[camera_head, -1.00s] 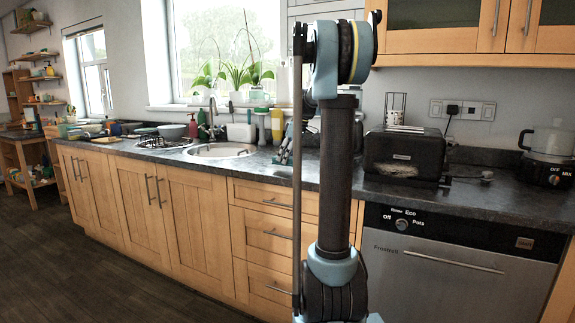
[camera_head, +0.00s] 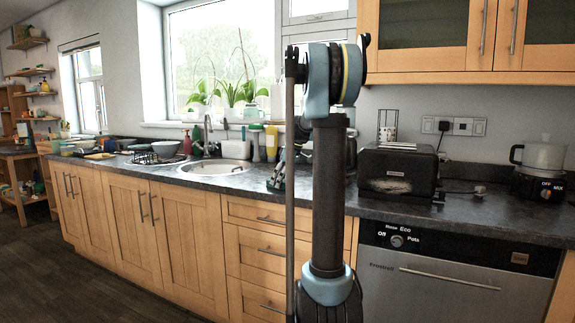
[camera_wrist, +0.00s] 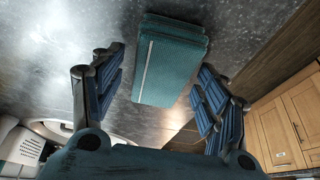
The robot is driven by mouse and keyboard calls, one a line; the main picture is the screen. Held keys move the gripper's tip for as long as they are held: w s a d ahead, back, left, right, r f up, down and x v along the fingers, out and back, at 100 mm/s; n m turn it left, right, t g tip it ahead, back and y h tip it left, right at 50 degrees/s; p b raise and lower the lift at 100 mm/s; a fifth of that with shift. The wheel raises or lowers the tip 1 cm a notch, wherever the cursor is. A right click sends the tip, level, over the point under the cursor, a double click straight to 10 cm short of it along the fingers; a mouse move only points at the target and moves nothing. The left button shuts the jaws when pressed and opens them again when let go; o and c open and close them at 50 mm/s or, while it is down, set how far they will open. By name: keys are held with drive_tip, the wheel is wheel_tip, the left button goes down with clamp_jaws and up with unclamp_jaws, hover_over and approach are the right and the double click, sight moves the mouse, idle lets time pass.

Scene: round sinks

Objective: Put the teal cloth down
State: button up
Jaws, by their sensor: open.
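The teal cloth (camera_wrist: 168,62) is folded into a thick rectangular pad with a pale stripe along one side. In the wrist view it lies on the dark grey countertop, between and beyond my fingers. My gripper (camera_wrist: 158,74) is open, with one blue ribbed finger on each side of the cloth and a visible gap on both sides. In the head view my gripper (camera_head: 277,178) is low over the counter, right of the sink and partly behind my arm. I cannot make out the cloth clearly there.
The round sink (camera_head: 215,168) is left of my gripper, with bottles (camera_head: 271,142) behind it.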

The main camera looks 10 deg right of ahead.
drive_tip(key=v, duration=1.7)
drive_tip(key=s+a+f+m+h, duration=0.1)
drive_tip(key=s+a+f+m, duration=0.2)
drive_tip(key=s+f, duration=0.6)
drive_tip(key=s+a+f+m+h, duration=0.1)
drive_tip(key=s+a+f+m, duration=0.2)
drive_tip(key=s, duration=1)
drive_tip(key=s+f+m+h, duration=0.1)
drive_tip(key=s+f+m, duration=0.3)
drive_tip(key=s+f, duration=1.4)
wheel_tip(320, 180, down, 4)
drive_tip(key=shift+d+f+m+h, duration=0.15)
drive_tip(key=shift+d+m+h, duration=0.1)
drive_tip(key=shift+m+h, duration=0.05)
drive_tip(key=shift+w+f, duration=0.2)
drive_tip(key=shift+w, duration=0.25)
drive_tip(key=shift+o, duration=0.4)
